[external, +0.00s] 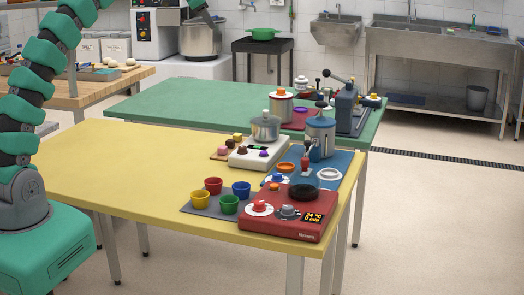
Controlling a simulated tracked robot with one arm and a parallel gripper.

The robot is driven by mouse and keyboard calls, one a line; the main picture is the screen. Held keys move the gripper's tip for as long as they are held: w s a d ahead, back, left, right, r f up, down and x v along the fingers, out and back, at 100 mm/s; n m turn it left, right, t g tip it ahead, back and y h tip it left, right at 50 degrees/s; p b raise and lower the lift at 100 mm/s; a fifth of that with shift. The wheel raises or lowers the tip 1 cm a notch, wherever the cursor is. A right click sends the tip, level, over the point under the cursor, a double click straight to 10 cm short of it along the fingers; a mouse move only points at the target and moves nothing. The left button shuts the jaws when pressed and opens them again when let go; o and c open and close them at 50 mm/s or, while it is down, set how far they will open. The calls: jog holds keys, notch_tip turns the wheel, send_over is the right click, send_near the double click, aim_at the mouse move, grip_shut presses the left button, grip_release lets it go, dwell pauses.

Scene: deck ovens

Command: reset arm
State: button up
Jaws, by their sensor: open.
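My green and black arm rises at the left edge and leaves the picture at the top. The end of it, my gripper (205,16), seems to hang at the top edge in front of a steel mixer bowl (201,42). It is dark, small and partly cut off by the frame. It is open, and I see nothing held in it. It is well away from the yellow table (130,165) and the things on it.
On the yellow table's right stand a red hot plate (285,222), several coloured cups (229,204), a white scale (257,152) with a steel pot (265,127), and a blue-grey canister (320,138). The table's left and middle are clear. A green table (190,98) stands behind.

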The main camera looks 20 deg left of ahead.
jog(key=s+a+r+n+t+y, duration=0.1)
jog(key=s+a+r+n+t, duration=0.2)
jog(key=s+a+r, duration=0.35)
jog(key=s+a+r+n+t+y, duration=0.15)
jog(key=s+a+r+n, duration=0.25)
jog(key=a+r, duration=0.5)
jog(key=s+a+r+n+t, duration=0.2)
jog(key=s+r, duration=0.1)
jog(key=s, duration=0.4)
jog(key=s+a+r+n+t+b, duration=0.1)
jog(key=s+a+r+n+t, duration=0.1)
jog(key=s, duration=0.5)
notch_tip(320, 180, up, 2)
jog(key=shift+s+a+r, duration=0.15)
jog(key=shift+a, duration=0.65)
notch_tip(320, 180, down, 13)
jog(key=b, duration=1.3)
jog(key=shift+r, duration=0.15)
